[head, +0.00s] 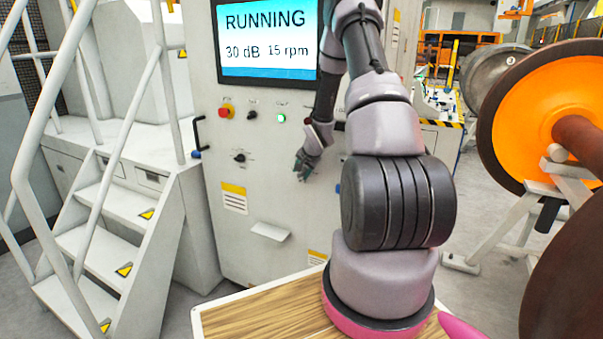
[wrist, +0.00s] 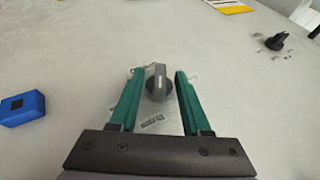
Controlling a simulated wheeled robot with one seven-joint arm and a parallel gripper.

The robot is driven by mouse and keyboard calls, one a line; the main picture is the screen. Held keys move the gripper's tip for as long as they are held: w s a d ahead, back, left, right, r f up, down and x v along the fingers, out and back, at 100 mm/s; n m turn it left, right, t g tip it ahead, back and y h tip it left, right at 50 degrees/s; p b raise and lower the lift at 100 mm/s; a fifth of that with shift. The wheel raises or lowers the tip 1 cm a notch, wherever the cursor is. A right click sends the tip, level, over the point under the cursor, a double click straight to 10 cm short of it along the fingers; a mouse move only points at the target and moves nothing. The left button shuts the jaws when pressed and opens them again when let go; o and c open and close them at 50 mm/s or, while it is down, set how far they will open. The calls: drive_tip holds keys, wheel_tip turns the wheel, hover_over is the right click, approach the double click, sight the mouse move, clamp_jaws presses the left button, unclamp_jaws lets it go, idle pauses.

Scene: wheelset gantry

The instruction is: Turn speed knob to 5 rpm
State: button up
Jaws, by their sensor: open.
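In the wrist view, a dark grey knob (wrist: 158,86) with a light pointer mark stands on the panel between the two green fingers of my gripper (wrist: 159,73). The fingers are open, one on each side, with a visible gap to the knob. Small lettering by it is unreadable. In the head view my gripper (head: 303,166) is at the front of the grey control cabinet (head: 275,215) and hides this knob. The screen (head: 266,40) above reads RUNNING, 30 dB and 15 rpm.
A second, black knob (head: 239,157) is left of my gripper; it also shows in the wrist view (wrist: 275,41). A red button (head: 227,111), a black switch (head: 252,115) and a green light (head: 281,118) are above. A blue block (wrist: 22,108) is beside the gripper.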

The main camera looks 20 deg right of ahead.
drive_tip(key=shift+c, duration=0.3)
clamp_jaws()
